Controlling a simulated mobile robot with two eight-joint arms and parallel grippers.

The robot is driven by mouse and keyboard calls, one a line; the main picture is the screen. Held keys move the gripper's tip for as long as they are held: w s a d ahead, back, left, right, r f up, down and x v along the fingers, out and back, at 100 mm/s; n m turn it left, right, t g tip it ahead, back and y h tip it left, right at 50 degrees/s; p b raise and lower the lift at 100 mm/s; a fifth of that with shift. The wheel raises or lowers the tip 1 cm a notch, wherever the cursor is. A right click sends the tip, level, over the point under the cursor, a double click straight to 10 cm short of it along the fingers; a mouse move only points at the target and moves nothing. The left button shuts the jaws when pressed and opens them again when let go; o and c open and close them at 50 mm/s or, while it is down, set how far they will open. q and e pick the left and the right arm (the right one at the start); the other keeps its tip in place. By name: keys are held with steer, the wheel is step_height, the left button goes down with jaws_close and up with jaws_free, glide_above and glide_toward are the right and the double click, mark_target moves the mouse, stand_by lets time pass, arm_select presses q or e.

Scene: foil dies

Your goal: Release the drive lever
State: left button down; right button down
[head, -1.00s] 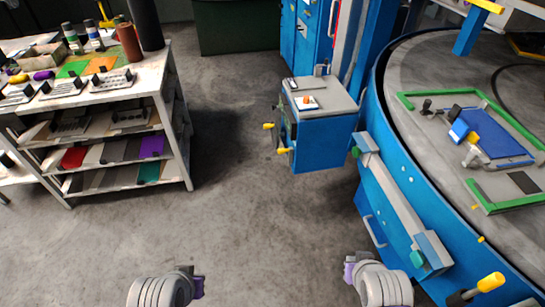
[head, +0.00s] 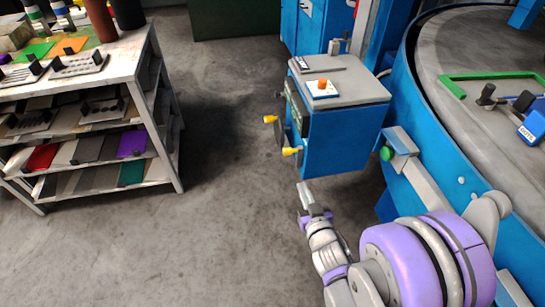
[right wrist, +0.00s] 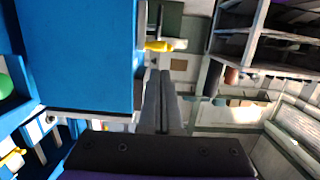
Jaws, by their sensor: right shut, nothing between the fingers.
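Two yellow-handled levers stick out from the left side of a blue control cabinet (head: 335,140). The farther yellow handle (head: 270,119) is up and left of the nearer yellow handle (head: 292,151). I cannot tell which is the drive lever. My right gripper (head: 303,187) is shut and empty, a little below the nearer handle in the picture and apart from it. In the right wrist view a yellow handle (right wrist: 158,46) shows just beyond the shut fingertips (right wrist: 160,74). My left gripper is out of view.
The large blue round machine (head: 440,120) stands right of the cabinet, with a green knob (head: 386,154) on its side. A shelf table (head: 150,60) with plates stands at left. The grey floor (head: 220,150) between is clear.

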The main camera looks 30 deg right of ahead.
mark_target(288, 154)
stand_by(0.3)
steer(key=b+x, duration=0.1)
steer(key=x, duration=1.3)
steer(key=shift+a, duration=0.1)
